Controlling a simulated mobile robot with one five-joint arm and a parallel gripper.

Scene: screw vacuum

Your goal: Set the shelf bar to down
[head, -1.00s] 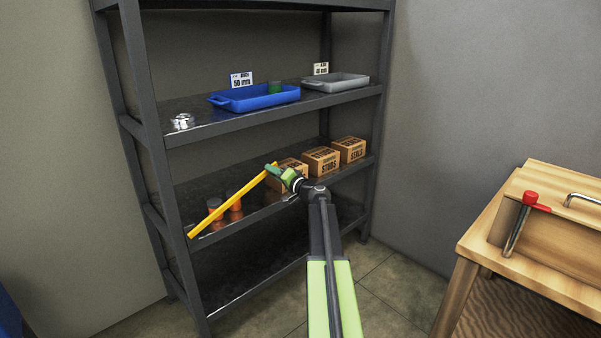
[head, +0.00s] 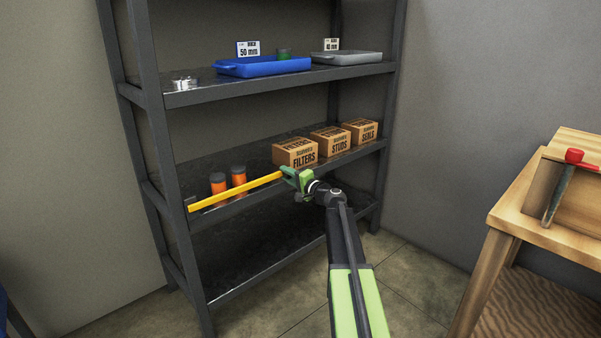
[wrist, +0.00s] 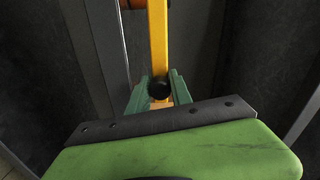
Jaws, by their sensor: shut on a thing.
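The shelf bar (head: 236,191) is a yellow bar along the front of the middle shelf. Its left end meets the left front post, and its right end is slightly higher, so it tilts a little. My gripper (head: 290,178) is shut on the bar's right end, in front of the filters box. In the wrist view the bar (wrist: 158,40) runs away from between my green fingers (wrist: 159,92), with a dark round knob between the fingertips. Whether the bar touches the shelf edge is hard to tell.
Two orange jars (head: 238,180) stand behind the bar. Boxes for filters (head: 296,153), studs (head: 330,141) and seals (head: 361,131) stand to their right. A blue tray (head: 262,67) and grey tray (head: 346,58) are above. A wooden bench (head: 520,215) stands at the right.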

